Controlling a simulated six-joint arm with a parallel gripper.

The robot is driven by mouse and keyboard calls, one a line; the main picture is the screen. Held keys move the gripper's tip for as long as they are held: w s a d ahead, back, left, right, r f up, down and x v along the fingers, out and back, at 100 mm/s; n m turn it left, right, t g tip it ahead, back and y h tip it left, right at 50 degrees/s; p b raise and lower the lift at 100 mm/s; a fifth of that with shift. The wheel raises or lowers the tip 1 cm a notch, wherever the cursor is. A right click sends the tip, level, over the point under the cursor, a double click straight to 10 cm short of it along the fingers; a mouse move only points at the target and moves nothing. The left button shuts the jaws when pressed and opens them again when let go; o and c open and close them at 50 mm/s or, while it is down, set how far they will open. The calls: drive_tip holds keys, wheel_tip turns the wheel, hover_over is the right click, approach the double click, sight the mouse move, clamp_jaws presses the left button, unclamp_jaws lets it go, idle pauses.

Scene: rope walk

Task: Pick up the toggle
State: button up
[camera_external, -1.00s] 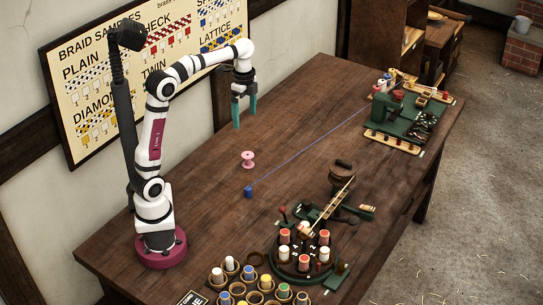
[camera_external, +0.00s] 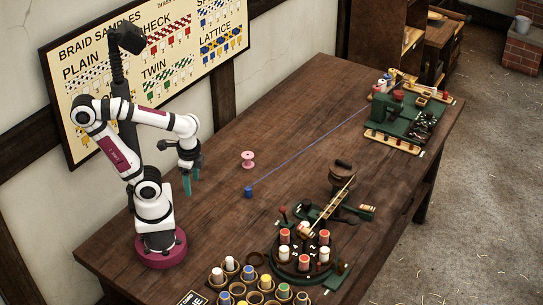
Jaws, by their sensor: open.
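I cannot tell for sure which small thing is the toggle. A small blue cylinder (camera_external: 248,191) stands on the bare wood at the near end of a thin blue line (camera_external: 305,153). A pink spool (camera_external: 248,158) stands a little behind it. My gripper (camera_external: 191,184) has teal fingers pointing down, open with nothing seen between them. It hangs to the left of the blue cylinder and the pink spool, apart from both; its height over the table is hard to judge.
The wooden table (camera_external: 217,206) is clear around the gripper. A round green stand (camera_external: 303,255) with bobbins is at the front, beside several cups of coloured spools (camera_external: 249,272). A dark knobbed piece (camera_external: 343,165) stands right of centre. A green board (camera_external: 405,118) with fittings lies at the far end.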

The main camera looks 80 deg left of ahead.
drive_tip(key=n+t+h, duration=0.8)
drive_tip(key=n+t, duration=0.4)
drive_tip(key=n, duration=2.4)
hover_over(250, 197)
drive_tip(key=s+a, duration=0.8)
drive_tip(key=s, duration=0.4)
drive_tip(key=f, duration=1.6)
drive_tip(key=shift+d+f, duration=0.1)
drive_tip(key=shift+d, duration=0.15)
drive_tip(key=x, duration=1.5)
drive_tip(key=shift+d+f, duration=0.1)
drive_tip(key=shift+f, duration=0.15)
clamp_jaws()
